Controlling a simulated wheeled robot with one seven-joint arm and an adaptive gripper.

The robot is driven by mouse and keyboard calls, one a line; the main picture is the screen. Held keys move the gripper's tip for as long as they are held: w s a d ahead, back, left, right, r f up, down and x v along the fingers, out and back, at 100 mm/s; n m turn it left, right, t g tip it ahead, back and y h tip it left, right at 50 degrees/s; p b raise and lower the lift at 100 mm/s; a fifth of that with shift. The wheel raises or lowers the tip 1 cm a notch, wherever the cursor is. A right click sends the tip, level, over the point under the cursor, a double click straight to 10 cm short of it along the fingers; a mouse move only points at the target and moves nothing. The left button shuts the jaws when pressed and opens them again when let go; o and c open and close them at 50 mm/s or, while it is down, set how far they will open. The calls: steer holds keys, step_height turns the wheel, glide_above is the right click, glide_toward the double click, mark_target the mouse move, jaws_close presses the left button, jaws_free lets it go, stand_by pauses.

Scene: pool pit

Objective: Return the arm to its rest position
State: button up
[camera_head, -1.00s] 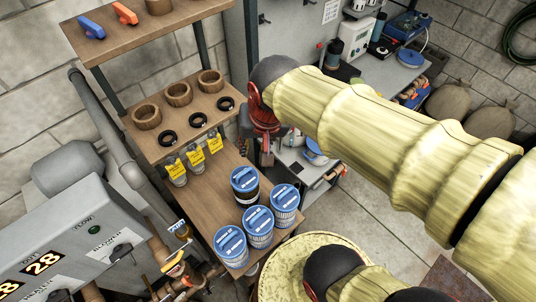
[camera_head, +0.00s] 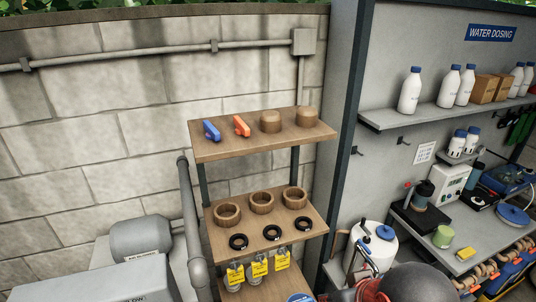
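My arm shows only as a dark rounded joint (camera_head: 412,284) at the bottom edge, right of centre, with a red part beside it in front of the white jug. My gripper's fingers cannot be made out in this view, so nothing shows whether it holds anything.
A wooden shelf unit (camera_head: 265,138) stands at the centre with blue (camera_head: 211,130) and orange (camera_head: 241,126) handles, wooden cups (camera_head: 262,202), black rings and yellow-tagged items. A white jug (camera_head: 372,246) stands right of it. A bench (camera_head: 470,236) with equipment is at right. A grey pipe (camera_head: 193,225) rises left.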

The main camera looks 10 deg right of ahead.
step_height(320, 180, down, 21)
steer(key=b, duration=2)
steer(key=shift+r, duration=0.1)
